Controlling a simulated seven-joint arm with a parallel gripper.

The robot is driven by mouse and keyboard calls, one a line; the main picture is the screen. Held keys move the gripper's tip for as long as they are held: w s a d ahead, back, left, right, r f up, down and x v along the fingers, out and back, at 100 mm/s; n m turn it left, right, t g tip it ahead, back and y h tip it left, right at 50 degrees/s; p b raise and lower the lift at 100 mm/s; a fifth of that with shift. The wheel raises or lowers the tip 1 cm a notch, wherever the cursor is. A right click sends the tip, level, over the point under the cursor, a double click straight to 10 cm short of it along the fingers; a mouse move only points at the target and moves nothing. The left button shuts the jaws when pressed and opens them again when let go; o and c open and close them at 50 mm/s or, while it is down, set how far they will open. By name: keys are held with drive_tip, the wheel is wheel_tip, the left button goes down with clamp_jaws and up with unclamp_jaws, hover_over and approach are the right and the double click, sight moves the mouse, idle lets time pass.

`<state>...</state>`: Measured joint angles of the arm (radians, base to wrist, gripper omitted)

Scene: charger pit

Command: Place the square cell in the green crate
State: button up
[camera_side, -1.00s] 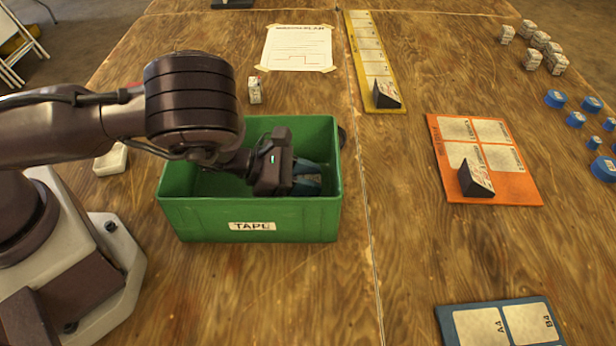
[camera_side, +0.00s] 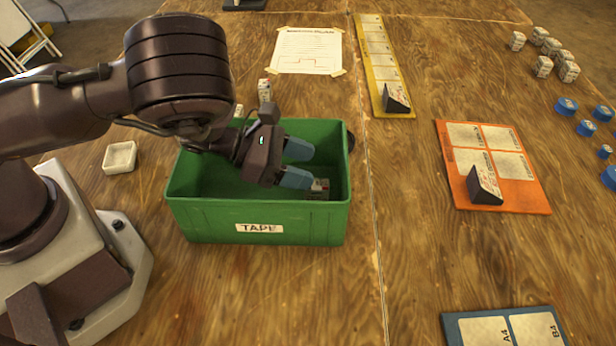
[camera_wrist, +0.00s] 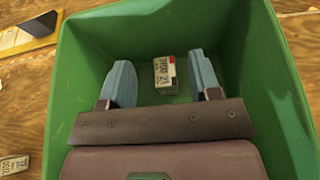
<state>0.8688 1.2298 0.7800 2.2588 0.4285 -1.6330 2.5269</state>
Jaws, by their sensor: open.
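The green crate (camera_side: 205,220), labelled TAPE, stands on the wooden table in front of my arm. A small pale block with printed faces, which looks like the square cell (camera_side: 319,186), lies on the crate floor near its right side. It also shows in the wrist view (camera_wrist: 163,68) inside the crate. My gripper (camera_side: 300,164) is tilted down into the crate with its two blue fingers spread and empty. In the wrist view the cell appears between the fingers, beyond the jaws, and apart from both. Nothing hides the cell in the wrist view.
A small printed block (camera_side: 264,90) stands just behind the crate, and a white dish (camera_side: 120,157) lies left of it. An orange board (camera_side: 520,195) and a yellow strip (camera_side: 372,62) lie to the right, each with a dark wedge. Blue discs (camera_side: 566,106) lie farther right.

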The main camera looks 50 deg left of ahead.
drive_tip(key=shift+r, duration=1.7)
drive_tip(key=w+a+r+n+t+y, duration=0.1)
drive_tip(key=a+r+n+y, duration=0.4)
drive_tip(key=n, duration=0.8)
drive_tip(key=w+a+r+n+y, duration=0.1)
drive_tip(key=a+r+n+y, duration=0.45)
drive_tip(key=n, duration=0.75)
drive_tip(key=s+a+r+n+g, duration=0.1)
drive_tip(key=s+r+n+g, duration=0.1)
drive_tip(key=s+r+n, duration=0.4)
drive_tip(key=s+a+r+n+g, duration=0.1)
drive_tip(key=s+r+n+g, duration=0.2)
drive_tip(key=s+r+n, duration=0.4)
drive_tip(key=s+n+h, duration=0.1)
drive_tip(key=s+n, duration=0.5)
drive_tip(key=s, duration=0.1)
drive_tip(key=shift+s+a, duration=0.25)
drive_tip(key=shift+s, duration=0.05)
